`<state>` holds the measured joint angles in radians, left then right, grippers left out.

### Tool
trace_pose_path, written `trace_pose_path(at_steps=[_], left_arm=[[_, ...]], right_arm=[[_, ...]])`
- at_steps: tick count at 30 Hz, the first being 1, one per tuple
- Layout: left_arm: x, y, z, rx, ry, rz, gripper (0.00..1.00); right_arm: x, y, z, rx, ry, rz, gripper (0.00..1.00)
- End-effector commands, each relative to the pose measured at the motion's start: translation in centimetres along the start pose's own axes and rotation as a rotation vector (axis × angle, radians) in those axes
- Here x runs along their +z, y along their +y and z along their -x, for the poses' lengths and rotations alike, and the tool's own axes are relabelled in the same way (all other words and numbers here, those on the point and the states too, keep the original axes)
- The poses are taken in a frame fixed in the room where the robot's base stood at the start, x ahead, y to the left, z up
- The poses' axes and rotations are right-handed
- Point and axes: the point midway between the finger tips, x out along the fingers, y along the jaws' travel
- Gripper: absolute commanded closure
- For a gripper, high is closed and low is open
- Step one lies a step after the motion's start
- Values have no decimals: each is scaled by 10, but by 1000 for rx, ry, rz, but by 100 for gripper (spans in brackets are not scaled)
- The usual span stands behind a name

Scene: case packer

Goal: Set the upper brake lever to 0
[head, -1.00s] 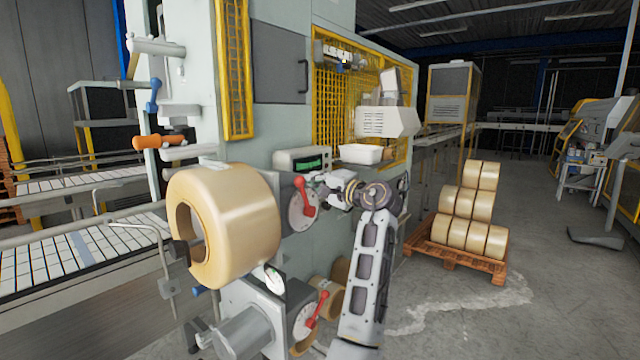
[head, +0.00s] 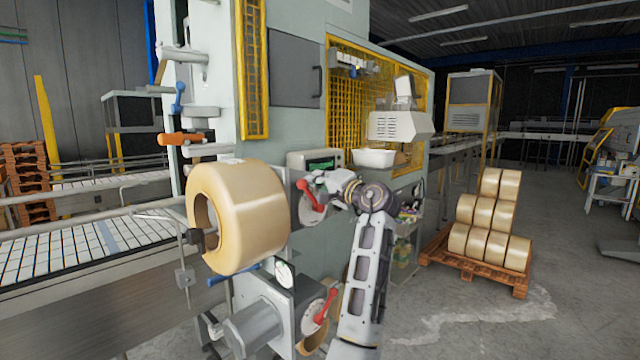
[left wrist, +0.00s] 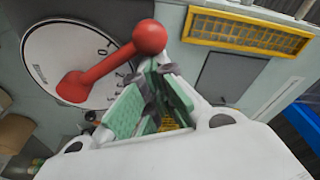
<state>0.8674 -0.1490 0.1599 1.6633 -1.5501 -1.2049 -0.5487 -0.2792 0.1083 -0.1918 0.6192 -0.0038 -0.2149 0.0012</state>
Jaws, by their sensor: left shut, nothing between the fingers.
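The upper brake lever (head: 311,196) is red with a ball knob and sits on a round white dial beside the big tape roll. In the left wrist view the lever (left wrist: 110,64) crosses the dial (left wrist: 60,50) between the 0 and the 2, covering the mark between them. My left gripper (head: 322,180) is close to the knob, on its right in the head view. In the left wrist view its fingers (left wrist: 158,80) are shut and empty, just below the knob; I cannot tell whether they touch it. My right gripper is not in view.
A lower red lever (head: 325,305) sits on a second dial below. The large tan roll (head: 240,215) is left of the upper dial. A white tray (head: 375,158) is on the machine behind my gripper. A pallet of rolls (head: 475,266) stands on the floor at right.

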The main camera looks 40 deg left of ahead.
Motion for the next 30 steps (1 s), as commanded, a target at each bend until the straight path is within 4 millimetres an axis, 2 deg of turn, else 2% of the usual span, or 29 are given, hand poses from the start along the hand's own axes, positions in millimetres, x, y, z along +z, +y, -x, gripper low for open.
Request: trace_pose_path(at_steps=[6,15,30], left_arm=[[9,2,1,-13,-1,75,100],[13,0,2,-22,-1,123,100],[13,0,2,-22,0,127,100]], right_arm=[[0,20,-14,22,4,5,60],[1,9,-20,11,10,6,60],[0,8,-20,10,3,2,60]])
